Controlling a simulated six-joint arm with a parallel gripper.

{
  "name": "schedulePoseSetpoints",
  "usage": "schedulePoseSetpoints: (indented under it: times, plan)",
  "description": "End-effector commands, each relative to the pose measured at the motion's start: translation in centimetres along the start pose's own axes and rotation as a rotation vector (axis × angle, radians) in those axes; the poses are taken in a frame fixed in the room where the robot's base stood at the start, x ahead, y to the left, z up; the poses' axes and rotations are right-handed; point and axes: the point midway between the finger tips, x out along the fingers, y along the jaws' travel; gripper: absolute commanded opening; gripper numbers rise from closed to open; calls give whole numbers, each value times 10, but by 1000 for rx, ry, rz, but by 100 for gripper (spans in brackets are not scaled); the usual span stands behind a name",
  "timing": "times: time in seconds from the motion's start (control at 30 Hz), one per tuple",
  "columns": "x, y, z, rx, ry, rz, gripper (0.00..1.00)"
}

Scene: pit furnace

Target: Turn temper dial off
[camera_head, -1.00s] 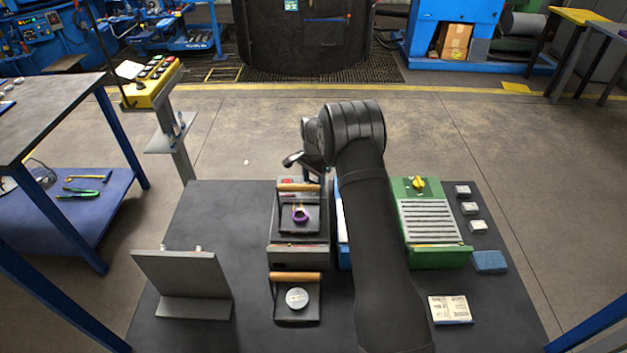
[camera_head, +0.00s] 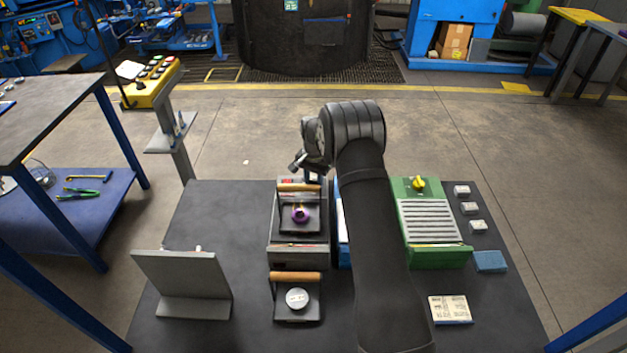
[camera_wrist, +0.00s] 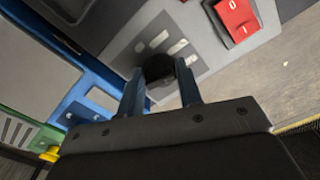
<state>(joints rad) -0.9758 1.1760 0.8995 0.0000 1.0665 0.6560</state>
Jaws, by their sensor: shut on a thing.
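A black round dial (camera_wrist: 160,67) sits on a grey panel (camera_wrist: 125,40) in the wrist view. Pale markings show beside it, too blurred to read. My gripper (camera_wrist: 161,78) is shut on the dial, one blue-grey finger on each side. In the head view, my wrist hangs over the back of the grey unit (camera_head: 297,258); the dial is hidden there. A yellow knob (camera_head: 418,183) stands on the green unit (camera_head: 430,260), away from my gripper.
A red switch (camera_wrist: 236,18) marked 0 is close to the dial. A blue unit (camera_wrist: 95,95) adjoins the grey panel. On the grey unit is a tray with a wooden handle (camera_head: 299,187) and a purple ring (camera_head: 300,214). A grey stand (camera_head: 185,280) is at front left.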

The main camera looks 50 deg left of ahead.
Motion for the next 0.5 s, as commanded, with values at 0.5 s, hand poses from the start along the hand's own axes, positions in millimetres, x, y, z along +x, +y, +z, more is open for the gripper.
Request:
schedulePoseSetpoints:
  times: [0.5]
  plan:
    - [0,1,0,-492,1,0,10]
